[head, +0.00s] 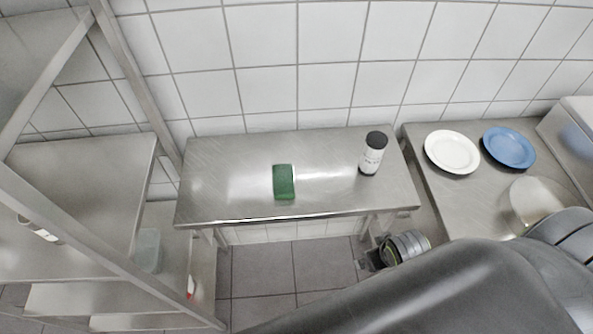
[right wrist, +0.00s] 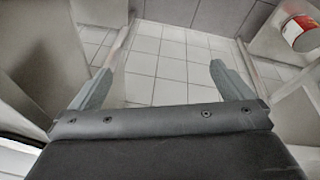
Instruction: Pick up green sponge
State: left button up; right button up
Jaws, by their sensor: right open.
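A green sponge (head: 284,182) lies flat on a steel table (head: 230,190) against the tiled wall, left of the table's middle. My right gripper (head: 366,262) is in front of the table's front edge, to the right of the sponge and apart from it. In the right wrist view, the same gripper (right wrist: 160,76) has its two fingers spread wide, with only tiled floor seen between them. The sponge does not show in that view. My left gripper is not in view.
A white bottle with a black cap (head: 372,155) stands upright on the table, right of the sponge. A white plate (head: 452,151) and a blue plate (head: 509,147) are on the right counter. A steel shelf rack (head: 80,180) stands at left. The tabletop around the sponge is clear.

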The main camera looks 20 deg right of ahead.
notch_tip(320, 180, up, 8)
jog(key=w+a+n+p, duration=0.1)
jog(key=w+p, duration=0.1)
jog(key=w+a+r+n+g+y, duration=0.1)
jog(key=w+a+r+n+y, duration=0.25)
jog(key=w+r+n, duration=0.6)
jog(key=w+a+r+n+g+y, duration=0.15)
jog(key=w+a+r+n, duration=0.35)
jog(key=w, duration=0.7)
jog(key=b, duration=0.5)
send_near(283, 178)
jog(key=f, duration=0.3)
jog(key=shift+s+a+m+t+y+p, duration=0.15)
jog(key=shift+a+m+t+y+p, duration=0.1)
jog(key=shift+y+p, duration=0.15)
jog(key=p+x, duration=0.1)
jog(key=x, duration=0.4)
jog(key=shift+p, duration=0.35)
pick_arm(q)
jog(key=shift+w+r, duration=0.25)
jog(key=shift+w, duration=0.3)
pick_arm(e)
jog(key=shift+f, duration=0.3)
jog(key=c, duration=0.8)
